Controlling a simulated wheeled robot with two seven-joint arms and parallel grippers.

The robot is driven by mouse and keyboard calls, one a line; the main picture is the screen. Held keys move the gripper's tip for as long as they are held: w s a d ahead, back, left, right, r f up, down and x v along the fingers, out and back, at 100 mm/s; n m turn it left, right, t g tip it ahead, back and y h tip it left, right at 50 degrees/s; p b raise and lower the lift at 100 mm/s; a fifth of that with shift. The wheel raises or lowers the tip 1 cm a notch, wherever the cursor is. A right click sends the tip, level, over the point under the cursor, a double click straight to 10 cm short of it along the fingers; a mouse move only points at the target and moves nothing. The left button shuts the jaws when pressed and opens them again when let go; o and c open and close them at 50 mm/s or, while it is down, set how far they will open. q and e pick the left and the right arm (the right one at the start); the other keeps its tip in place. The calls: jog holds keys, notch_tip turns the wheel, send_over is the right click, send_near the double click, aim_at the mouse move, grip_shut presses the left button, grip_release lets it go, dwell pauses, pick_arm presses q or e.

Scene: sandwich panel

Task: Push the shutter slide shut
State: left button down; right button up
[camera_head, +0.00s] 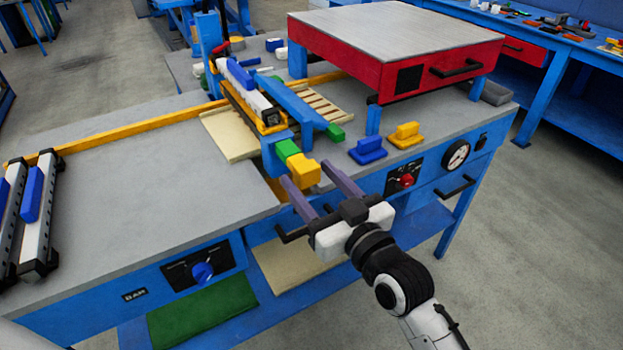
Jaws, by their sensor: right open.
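A bar with a green part (287,150) and a yellow block (304,169) at its end sticks out at the front edge of the bench, below the blue frame (303,105). It looks like the shutter slide's handle, but I cannot be sure. My right gripper (308,174) is open, its two purple fingers apart. In the picture the fingertips lie on either side of the yellow block; I cannot tell if they touch it. The inner part of the slide is hidden under the frame. My left gripper is out of view.
A red box with a grey top (395,40) stands on blue legs at the back right. Blue (368,150) and yellow (406,135) handled blocks sit right of the gripper. Rails with blue grips (36,215) lie far left. The left bench top (150,190) is clear.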

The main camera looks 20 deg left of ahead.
aim_at(300, 162)
jog(key=c, duration=0.9)
jog(key=shift+w+a, duration=0.25)
jog(key=shift+b+x, duration=0.65)
jog(key=shift+x, duration=0.5)
jog(key=shift+b+x, duration=0.5)
jog(key=shift+x, duration=0.4)
jog(key=o, duration=0.9)
